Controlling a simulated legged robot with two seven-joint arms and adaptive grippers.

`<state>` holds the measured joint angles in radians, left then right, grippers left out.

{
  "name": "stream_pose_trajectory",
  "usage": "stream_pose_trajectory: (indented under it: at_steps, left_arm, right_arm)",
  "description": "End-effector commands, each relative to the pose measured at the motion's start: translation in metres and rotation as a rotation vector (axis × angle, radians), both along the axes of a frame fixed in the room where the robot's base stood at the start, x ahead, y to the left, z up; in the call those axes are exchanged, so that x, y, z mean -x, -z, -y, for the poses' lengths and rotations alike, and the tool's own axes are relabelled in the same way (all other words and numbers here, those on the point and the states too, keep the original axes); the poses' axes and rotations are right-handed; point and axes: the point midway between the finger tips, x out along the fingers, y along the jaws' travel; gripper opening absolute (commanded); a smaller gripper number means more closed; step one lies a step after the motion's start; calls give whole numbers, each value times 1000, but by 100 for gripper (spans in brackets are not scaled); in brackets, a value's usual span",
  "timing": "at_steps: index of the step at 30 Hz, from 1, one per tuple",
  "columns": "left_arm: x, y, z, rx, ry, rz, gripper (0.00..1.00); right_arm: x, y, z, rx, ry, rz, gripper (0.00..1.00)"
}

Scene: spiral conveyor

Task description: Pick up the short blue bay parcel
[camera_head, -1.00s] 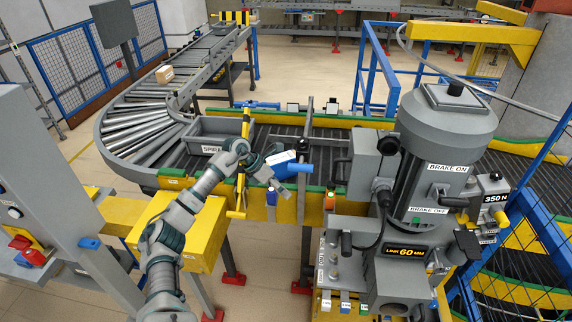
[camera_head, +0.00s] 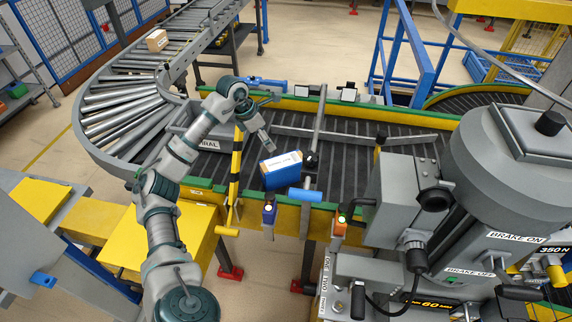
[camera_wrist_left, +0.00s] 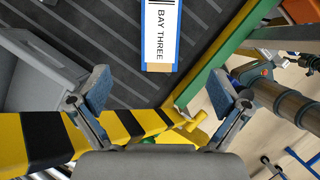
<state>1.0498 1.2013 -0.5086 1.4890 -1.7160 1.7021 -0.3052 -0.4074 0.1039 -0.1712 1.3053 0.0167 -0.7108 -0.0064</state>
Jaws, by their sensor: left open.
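The short blue parcel (camera_head: 281,173) has a white top label and lies on the dark slatted belt near its front side. In the left wrist view the parcel (camera_wrist_left: 174,64) is at the top middle, cut off by the upper edge, with "BAY THREE" on its label. My left gripper (camera_head: 268,122) is open and empty, up and to the left of the parcel in the head view. In the wrist view the parcel lies beyond the gap between the open fingers (camera_wrist_left: 158,92), touching neither. My right gripper is not in view.
A yellow-black striped bar (camera_head: 235,172) stands beside my left gripper and crosses below the fingers in the wrist view. A grey tote (camera_head: 190,128) is left of it. A blue-ended bar (camera_head: 305,194) is close to the parcel. A large grey brake machine (camera_head: 500,190) fills the right.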

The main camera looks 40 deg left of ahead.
Motion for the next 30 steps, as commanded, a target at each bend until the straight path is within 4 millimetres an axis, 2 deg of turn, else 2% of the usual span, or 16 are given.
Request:
stream_pose_trajectory:
  at_steps: [6,12,22,30]
  left_arm:
    - [-20,54,5,7,1,-9,100]
    - [-35,92,12,8,1,-7,100]
    - [-43,114,19,7,1,-4,100]
    - [-57,151,28,8,0,-6,100]
  right_arm:
    - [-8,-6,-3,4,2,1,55]
    - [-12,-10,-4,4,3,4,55]
    - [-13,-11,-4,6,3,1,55]
    - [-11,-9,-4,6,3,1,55]
